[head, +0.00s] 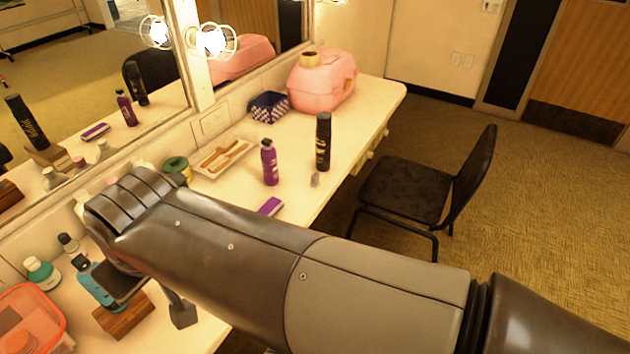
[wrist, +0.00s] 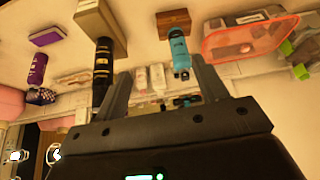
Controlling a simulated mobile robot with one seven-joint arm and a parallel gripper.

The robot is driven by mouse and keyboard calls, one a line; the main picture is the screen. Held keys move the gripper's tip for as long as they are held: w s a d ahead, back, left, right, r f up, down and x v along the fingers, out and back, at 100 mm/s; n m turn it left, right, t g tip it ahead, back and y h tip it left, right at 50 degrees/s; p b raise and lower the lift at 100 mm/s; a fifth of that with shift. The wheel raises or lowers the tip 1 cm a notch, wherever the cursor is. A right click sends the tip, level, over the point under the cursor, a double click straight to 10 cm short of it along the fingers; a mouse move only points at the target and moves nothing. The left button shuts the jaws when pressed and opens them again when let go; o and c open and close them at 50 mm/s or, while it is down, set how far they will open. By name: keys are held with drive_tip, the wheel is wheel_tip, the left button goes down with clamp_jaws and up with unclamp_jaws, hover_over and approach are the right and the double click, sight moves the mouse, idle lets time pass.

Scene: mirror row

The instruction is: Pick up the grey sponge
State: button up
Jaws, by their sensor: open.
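A grey-beige block (wrist: 92,14), which looks like the grey sponge, lies on the counter at the top left of the wrist view, by a black bottle (wrist: 103,62). I cannot pick it out directly in the head view, where my arm covers that part of the counter. My gripper (head: 152,298) is over the near end of the counter. Its fingers also show in the wrist view (wrist: 160,75), apart and with nothing held. The block is left of and beyond the fingers there.
A wooden block (head: 125,312), a blue bottle (head: 97,284) and a pink-orange bin (head: 30,318) stand close to the gripper. A purple bottle (head: 269,162), a tall black bottle (head: 323,142) and a pink case (head: 322,82) stand farther along. A mirror (head: 80,70) runs behind; a chair (head: 410,190) stands right.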

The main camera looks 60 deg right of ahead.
drive_tip(key=c, duration=0.3)
drive_tip(key=shift+r, duration=0.1)
